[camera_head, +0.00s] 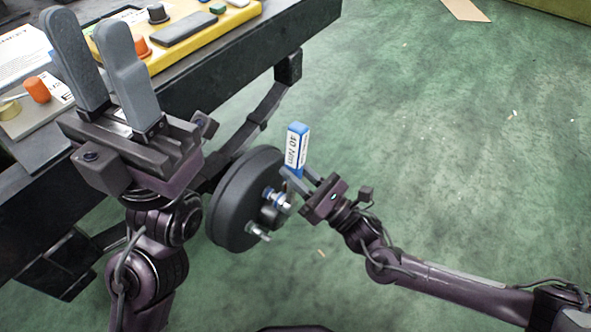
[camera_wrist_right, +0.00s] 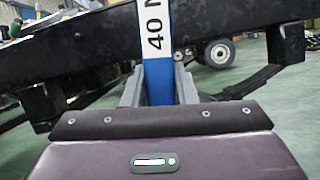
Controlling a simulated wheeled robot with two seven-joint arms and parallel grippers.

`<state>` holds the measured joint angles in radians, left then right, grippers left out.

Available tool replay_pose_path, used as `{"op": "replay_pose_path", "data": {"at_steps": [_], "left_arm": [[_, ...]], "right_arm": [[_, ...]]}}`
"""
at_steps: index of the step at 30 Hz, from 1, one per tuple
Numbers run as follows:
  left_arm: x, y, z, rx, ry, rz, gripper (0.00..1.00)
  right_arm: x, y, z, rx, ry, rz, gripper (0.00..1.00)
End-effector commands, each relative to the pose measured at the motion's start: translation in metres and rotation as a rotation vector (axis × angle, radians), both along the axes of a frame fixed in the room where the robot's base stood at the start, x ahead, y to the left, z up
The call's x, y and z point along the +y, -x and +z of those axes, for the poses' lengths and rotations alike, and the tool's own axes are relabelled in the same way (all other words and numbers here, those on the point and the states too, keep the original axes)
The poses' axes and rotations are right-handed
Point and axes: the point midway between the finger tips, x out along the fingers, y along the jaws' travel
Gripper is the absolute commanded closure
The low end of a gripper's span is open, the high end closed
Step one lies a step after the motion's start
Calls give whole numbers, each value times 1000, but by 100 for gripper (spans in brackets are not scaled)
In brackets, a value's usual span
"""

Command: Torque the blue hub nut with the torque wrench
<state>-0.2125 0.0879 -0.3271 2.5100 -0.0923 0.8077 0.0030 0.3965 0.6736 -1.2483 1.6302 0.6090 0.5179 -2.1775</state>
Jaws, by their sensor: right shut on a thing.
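The torque wrench (camera_head: 297,147) shows as a blue bar with a white "40 Nm" label, standing nearly upright. My right gripper (camera_head: 298,177) is shut on it. In the right wrist view the wrench (camera_wrist_right: 156,45) rises between the fingers (camera_wrist_right: 158,92); its working end cannot be made out. The dark round hub (camera_head: 232,205) is left of my right gripper, with metal studs facing right. A small blue ring, apparently the blue hub nut (camera_head: 247,197), sits on one stud, apart from the wrench's visible part. My left gripper (camera_head: 90,38) is open and empty, in front of the bench.
A dark bench (camera_head: 255,45) runs along the upper left. A dark bar (camera_head: 262,112) runs from the bench edge towards the hub. The green floor at right is mostly clear.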

Motion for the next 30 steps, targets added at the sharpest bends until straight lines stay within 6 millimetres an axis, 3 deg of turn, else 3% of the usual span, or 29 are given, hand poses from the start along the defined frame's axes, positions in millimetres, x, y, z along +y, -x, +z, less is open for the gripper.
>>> {"op": "replay_pose_path", "data": {"at_steps": [16, 30], "left_arm": [[0, 0, 22, 0, 0, 0, 66], [0, 0, 17, 5, 0, -1, 66]], "right_arm": [[-37, 26, 4, -2, -2, -1, 100], [-39, 27, -3, 20, -28, -16, 100]]}}
